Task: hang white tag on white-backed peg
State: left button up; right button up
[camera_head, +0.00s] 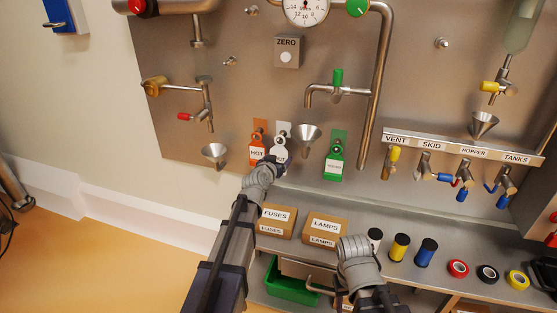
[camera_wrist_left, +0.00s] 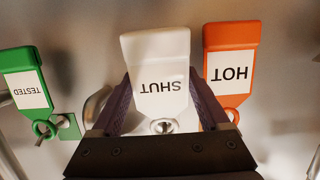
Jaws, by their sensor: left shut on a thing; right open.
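The white tag (camera_wrist_left: 160,72), marked SHUT, is between the fingers of my left gripper (camera_wrist_left: 162,95) in the left wrist view. The gripper is shut on it. In the head view my left gripper (camera_head: 277,162) is at the steel panel and partly hides the tag. The white backing plate of the white peg (camera_head: 281,129) shows just above the gripper. A metal ring or peg end shows at the tag's eyelet in the left wrist view, but I cannot tell whether the eyelet is around the peg. My right gripper (camera_head: 356,246) is open and empty over the bench.
An orange HOT tag (camera_head: 257,153) hangs close left of the white tag. A funnel (camera_head: 307,137) is close right, then a green TESTED tag (camera_head: 334,168). Below, FUSES (camera_head: 274,221) and LAMPS (camera_head: 323,229) boxes stand on the bench.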

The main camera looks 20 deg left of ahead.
pick_arm(q)
jog(key=o, duration=1.2)
